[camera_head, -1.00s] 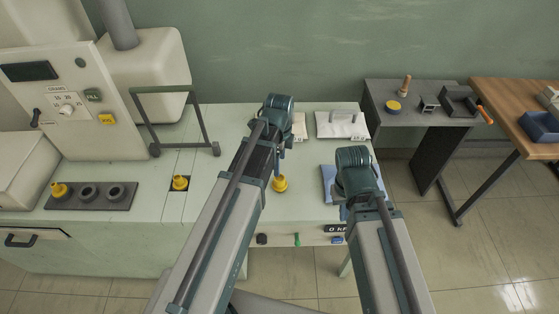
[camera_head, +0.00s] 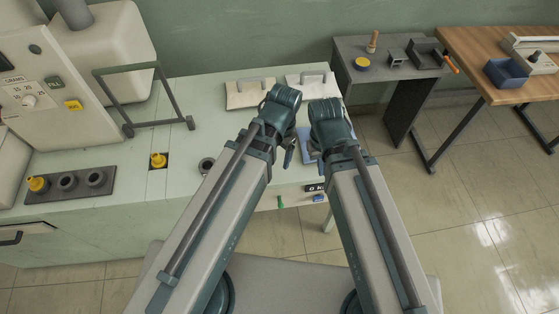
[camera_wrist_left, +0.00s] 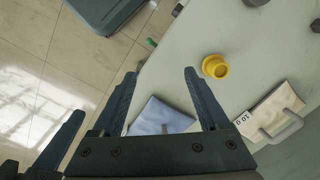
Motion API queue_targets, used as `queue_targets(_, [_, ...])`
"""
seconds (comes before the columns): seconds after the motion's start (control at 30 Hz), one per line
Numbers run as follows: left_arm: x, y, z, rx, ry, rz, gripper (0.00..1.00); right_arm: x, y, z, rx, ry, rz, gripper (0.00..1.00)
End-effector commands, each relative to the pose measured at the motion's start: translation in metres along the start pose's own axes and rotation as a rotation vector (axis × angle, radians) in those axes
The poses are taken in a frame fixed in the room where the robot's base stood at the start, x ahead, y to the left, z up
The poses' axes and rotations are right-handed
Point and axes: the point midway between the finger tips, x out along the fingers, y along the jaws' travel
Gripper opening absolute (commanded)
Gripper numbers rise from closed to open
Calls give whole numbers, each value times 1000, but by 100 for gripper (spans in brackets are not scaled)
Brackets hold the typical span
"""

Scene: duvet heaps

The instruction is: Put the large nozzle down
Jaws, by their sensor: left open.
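A yellow nozzle (camera_wrist_left: 215,66) stands on the pale bench top in the left wrist view, apart from my fingers. In the head view my left arm hides it. My left gripper (camera_wrist_left: 160,76) is open and empty above the bench, its two fingers spread, with the nozzle beyond the right fingertip. In the head view my left gripper (camera_head: 288,152) is beside the right one. My right gripper (camera_head: 307,150) is low over the bench's right end; its fingertips are mostly hidden there. Other yellow nozzles sit in the dark rack (camera_head: 110,183) and in the square bench opening (camera_head: 158,168).
A dark ring (camera_head: 206,165) lies on the bench left of my left arm. A tan bag (camera_head: 245,95) and a white bag (camera_head: 300,83) with handles lie at the back. A blue folded piece (camera_wrist_left: 160,116) lies near the bench edge. A grey side table (camera_head: 350,72) stands right.

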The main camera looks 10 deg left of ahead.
Motion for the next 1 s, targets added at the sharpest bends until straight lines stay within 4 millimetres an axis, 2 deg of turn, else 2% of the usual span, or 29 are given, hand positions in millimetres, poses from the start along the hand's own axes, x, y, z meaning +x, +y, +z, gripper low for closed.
queue_targets(0.1, [0, 17, 12, -139, -7, -13, 77, 0, 0, 0, 0, 0, 0, 0])
queue_targets(0.27, [-1, 26, 16, -239, -10, -21, 77, 0, 0, 0, 0, 0, 0, 0])
queue_targets(1.0, [-1, 26, 16, -253, -10, -21, 77, 0, 0, 0, 0, 0, 0, 0])
